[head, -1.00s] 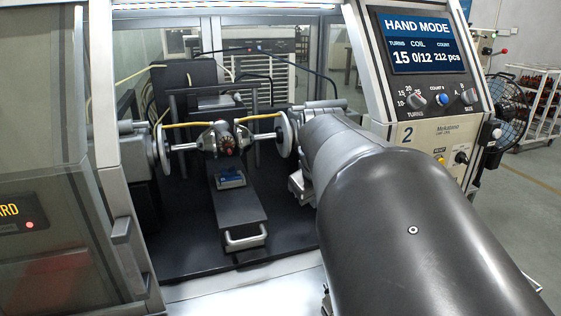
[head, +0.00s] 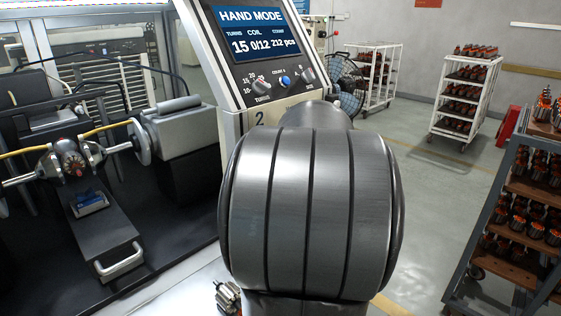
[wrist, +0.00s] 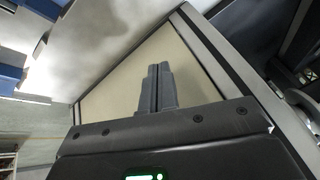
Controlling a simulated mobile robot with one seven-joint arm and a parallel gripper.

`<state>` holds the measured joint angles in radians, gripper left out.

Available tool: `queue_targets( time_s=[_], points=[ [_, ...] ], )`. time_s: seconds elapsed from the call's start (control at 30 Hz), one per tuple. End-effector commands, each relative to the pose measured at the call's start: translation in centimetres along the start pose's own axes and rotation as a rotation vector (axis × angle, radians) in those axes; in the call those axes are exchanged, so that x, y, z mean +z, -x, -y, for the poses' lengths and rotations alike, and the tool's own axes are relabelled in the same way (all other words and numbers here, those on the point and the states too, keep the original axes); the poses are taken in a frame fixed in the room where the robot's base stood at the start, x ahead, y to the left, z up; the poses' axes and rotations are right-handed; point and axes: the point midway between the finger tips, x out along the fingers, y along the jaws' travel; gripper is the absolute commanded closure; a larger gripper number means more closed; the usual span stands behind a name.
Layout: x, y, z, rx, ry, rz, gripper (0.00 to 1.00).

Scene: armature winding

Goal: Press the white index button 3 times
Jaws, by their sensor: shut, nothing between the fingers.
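The white index button is not visible in either view now; my arm covers the lower part of the control panel (head: 240,60) in the head view. The panel's screen (head: 255,30) reads HAND MODE, turns 15, coil 0/12, count 212 pcs.
The winding machine with an armature (head: 70,160) between its chucks stands at left, with a handled drawer (head: 118,262) below. A fan (head: 347,85), white racks (head: 465,95) and a dark cart of armatures (head: 520,185) are at right. Open floor lies between them.

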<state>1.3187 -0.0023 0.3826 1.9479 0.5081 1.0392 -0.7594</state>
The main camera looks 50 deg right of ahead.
Motion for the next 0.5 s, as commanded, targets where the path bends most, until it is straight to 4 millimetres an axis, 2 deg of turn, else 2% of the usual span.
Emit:
queue_targets(
  time_s=[0.03,0.3,0.5],
  points=[
    [-0.3,0.5,-2.0,-0.005,-0.035,-0.027,1.00],
    [-1.2,3.8,-11.4,-0.028,-0.177,-0.187,1.00],
    [-0.8,6.3,-16.9,-0.030,-0.251,-0.288,1.00]
  ],
)
